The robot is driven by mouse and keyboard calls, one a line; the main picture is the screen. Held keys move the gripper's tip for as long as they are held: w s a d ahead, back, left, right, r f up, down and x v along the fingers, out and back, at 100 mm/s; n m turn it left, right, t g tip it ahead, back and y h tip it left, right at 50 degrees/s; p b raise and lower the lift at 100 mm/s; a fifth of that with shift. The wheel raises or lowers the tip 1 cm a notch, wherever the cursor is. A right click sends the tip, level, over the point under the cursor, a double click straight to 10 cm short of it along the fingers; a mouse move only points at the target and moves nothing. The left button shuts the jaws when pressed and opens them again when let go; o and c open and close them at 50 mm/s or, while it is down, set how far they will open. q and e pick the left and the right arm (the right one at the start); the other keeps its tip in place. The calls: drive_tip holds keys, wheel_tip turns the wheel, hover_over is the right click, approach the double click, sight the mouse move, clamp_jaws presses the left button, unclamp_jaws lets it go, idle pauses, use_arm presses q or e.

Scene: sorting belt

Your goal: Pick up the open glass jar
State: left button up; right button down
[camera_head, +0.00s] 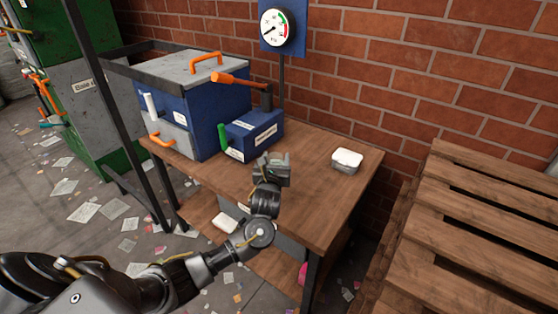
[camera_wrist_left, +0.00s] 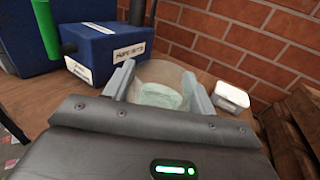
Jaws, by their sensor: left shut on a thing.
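My left gripper (camera_head: 272,163) is over the wooden table, in front of the small blue box. In the left wrist view its two fingers (camera_wrist_left: 160,88) are closed around the open glass jar (camera_wrist_left: 160,93), one finger on each side. The jar is clear, with a wide open mouth and a pale greenish patch showing inside. In the head view the jar is mostly hidden by the gripper. I cannot tell whether the jar touches the tabletop. My right gripper does not show.
The wooden table (camera_head: 322,192) holds a blue machine (camera_head: 205,115) with orange handles, a small blue box (camera_head: 254,135) with a green handle, and a white-lidded container (camera_head: 346,160) to the right. A gauge (camera_head: 277,28) hangs on the brick wall. Wooden pallets (camera_head: 480,230) stand at the right.

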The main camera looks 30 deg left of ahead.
use_arm(q)
drive_tip(key=s+d+r+p, duration=0.1)
drive_tip(key=s+r+p, duration=0.2)
drive_tip(key=s+p, duration=0.3)
drive_tip(key=shift+r+v, duration=0.25)
drive_tip(key=shift+v, duration=0.9)
drive_tip(key=shift+s, duration=0.1)
